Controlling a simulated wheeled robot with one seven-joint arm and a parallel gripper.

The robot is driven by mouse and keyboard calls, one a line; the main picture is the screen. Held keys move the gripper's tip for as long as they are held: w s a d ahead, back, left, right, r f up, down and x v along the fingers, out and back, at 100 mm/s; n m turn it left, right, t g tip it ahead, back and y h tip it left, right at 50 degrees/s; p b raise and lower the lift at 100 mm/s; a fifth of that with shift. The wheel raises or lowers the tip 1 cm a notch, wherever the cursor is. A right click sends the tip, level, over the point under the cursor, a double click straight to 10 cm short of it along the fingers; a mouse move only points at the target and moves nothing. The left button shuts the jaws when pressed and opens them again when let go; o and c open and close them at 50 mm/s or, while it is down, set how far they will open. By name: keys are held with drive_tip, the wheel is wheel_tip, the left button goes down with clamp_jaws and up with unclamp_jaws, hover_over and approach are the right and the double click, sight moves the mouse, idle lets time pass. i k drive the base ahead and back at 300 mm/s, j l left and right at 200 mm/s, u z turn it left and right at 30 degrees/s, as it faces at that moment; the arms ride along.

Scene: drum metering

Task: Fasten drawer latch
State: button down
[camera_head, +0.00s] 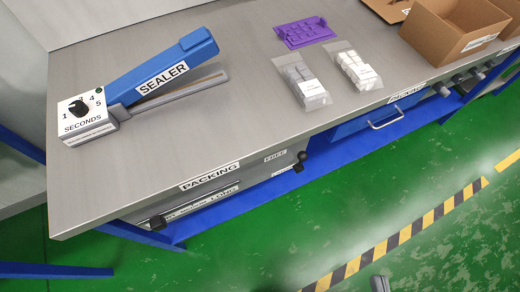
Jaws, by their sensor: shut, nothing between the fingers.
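A blue drawer (350,127) with a pale bar handle (386,123) sits under the bench front, right of centre. It looks shut or nearly so. A black knob (301,157) sticks out at its left, beside a small label reading FREE. Another black knob (157,222) is on the labelled rail at the left. I cannot tell which part is the drawer latch or how it is set. A small grey tip at the bottom edge looks like the end of my gripper (380,284). It is shut and empty, over the floor and well apart from the drawer.
The steel bench (235,125) holds a blue sealer (160,75), a purple tray (303,32), two clear bags of white pieces (303,82) and an open carton (455,30). Several knobs (459,78) line the right front. The green floor before the bench is clear, with a striped line (415,228).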

sight(302, 156)
drive_tip(key=j, duration=0.6)
drive_tip(key=k+j+z, duration=0.2)
drive_tip(key=k+j, duration=0.25)
